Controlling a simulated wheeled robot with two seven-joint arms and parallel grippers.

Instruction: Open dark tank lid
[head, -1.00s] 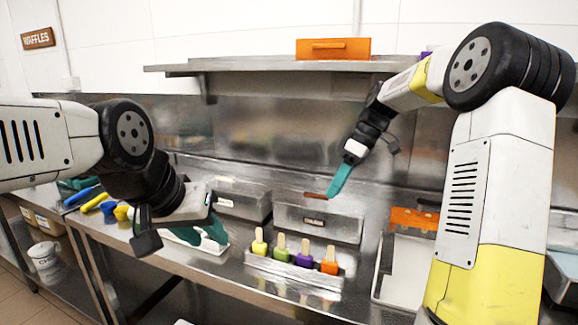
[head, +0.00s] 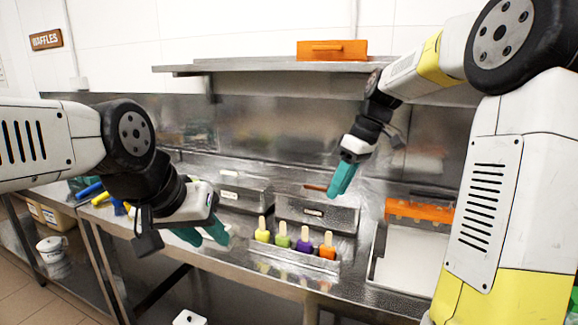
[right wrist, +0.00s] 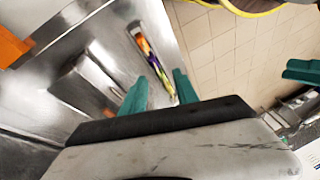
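The right tank's lid shows a brown handle (head: 315,187). Both lids look shut. My right gripper (head: 340,182) hangs above the right tank, just right of the handle and apart from it. In the right wrist view its teal fingers (right wrist: 160,92) are spread and empty, and a tank (right wrist: 88,82) shows beyond them. My left gripper (head: 203,234) is open and empty over the counter's front left.
A tray of several coloured popsicles (head: 300,266) stands before the right tank. An orange rack (head: 420,211) and a pale tray (head: 405,262) are to the right. A steel shelf (head: 270,64) holding an orange box (head: 332,50) runs above. Coloured tools (head: 92,190) lie far left.

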